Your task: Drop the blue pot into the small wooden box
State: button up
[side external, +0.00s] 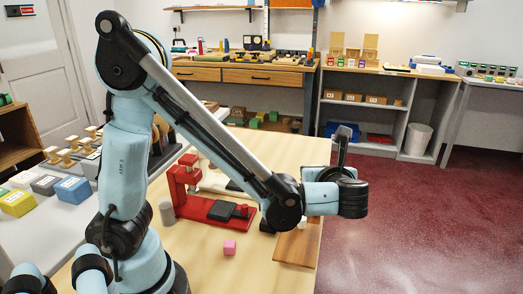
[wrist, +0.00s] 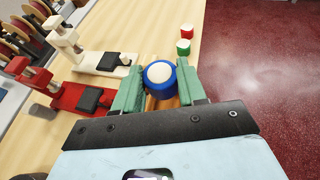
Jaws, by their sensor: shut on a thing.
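The blue pot (wrist: 160,74) is round with a pale top. In the wrist view it sits between the green fingers of my gripper (wrist: 158,88), which are shut on it. In the side external view, the end of my arm is over the right part of the wooden table, and I cannot make out the fingers or the pot there. A patch of brown wood shows just below the pot in the wrist view. I cannot tell whether it is the small wooden box, which I cannot clearly pick out.
A red press (side external: 208,197) and a white press (wrist: 103,60) stand on the table. A red pot (wrist: 187,31) and a green pot (wrist: 183,47) stand near its edge.

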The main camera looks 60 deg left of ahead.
jog(key=shift+f, duration=2.75)
jog(key=o, duration=1.1)
jog(key=v, duration=1.2)
